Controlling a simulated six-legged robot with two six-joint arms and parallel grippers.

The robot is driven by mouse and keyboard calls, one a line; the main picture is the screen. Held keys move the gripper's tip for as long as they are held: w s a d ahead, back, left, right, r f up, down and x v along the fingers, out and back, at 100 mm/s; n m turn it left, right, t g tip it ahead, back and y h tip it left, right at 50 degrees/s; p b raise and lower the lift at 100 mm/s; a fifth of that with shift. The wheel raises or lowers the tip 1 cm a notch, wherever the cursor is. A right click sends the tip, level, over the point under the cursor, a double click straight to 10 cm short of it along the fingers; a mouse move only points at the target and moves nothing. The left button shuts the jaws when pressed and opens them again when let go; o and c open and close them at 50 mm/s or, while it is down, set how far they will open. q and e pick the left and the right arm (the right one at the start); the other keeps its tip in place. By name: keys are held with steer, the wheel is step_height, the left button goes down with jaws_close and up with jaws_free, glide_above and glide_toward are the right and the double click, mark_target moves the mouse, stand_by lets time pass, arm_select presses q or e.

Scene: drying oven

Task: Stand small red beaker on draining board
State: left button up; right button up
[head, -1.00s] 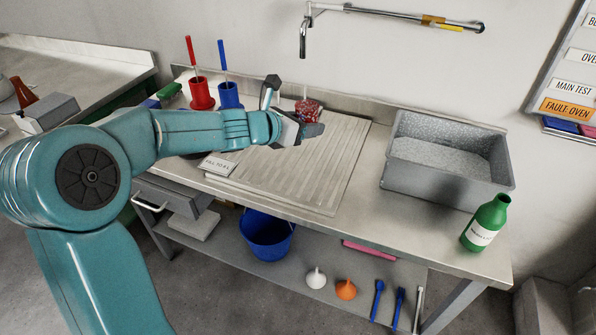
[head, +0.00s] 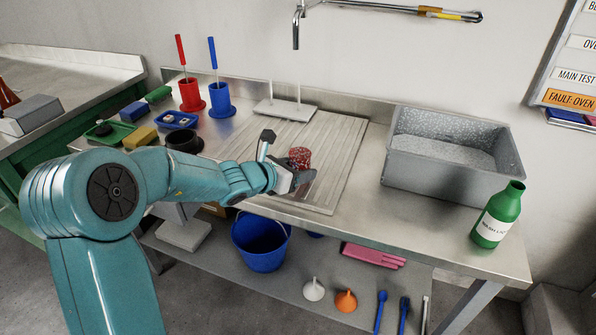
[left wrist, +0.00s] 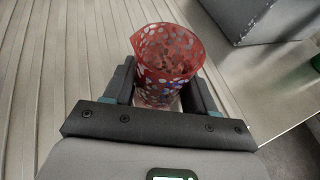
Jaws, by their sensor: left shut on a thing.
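The small red beaker (head: 299,157), red with pale speckles, is between the fingers of my left gripper (head: 290,174) in the head view. In the left wrist view the beaker (left wrist: 166,58) is upright, its open rim facing the camera, and the fingers (left wrist: 163,92) close on both its sides. The ribbed draining board (head: 325,150) lies under and around it; it also fills the left of the left wrist view (left wrist: 60,60). I cannot tell whether the beaker's base touches the board. My right gripper is not in view.
A white stand with two pegs (head: 284,109) is at the board's back edge. Red (head: 191,96) and blue (head: 220,99) holders stand left of it. A grey sink-like bin (head: 445,155) and a green bottle (head: 499,214) are to the right. The board's middle is largely clear.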

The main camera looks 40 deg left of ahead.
arm_select(q)
steer(key=shift+f, duration=0.25)
steer(key=o, duration=1.1)
steer(key=shift+r, duration=0.1)
steer(key=shift+r, duration=0.3)
steer(key=p+v, duration=0.2)
steer(key=v, duration=0.9)
steer(key=shift+s+r, duration=0.1)
steer(key=shift+s, duration=0.3)
steer(key=shift+s, duration=0.1)
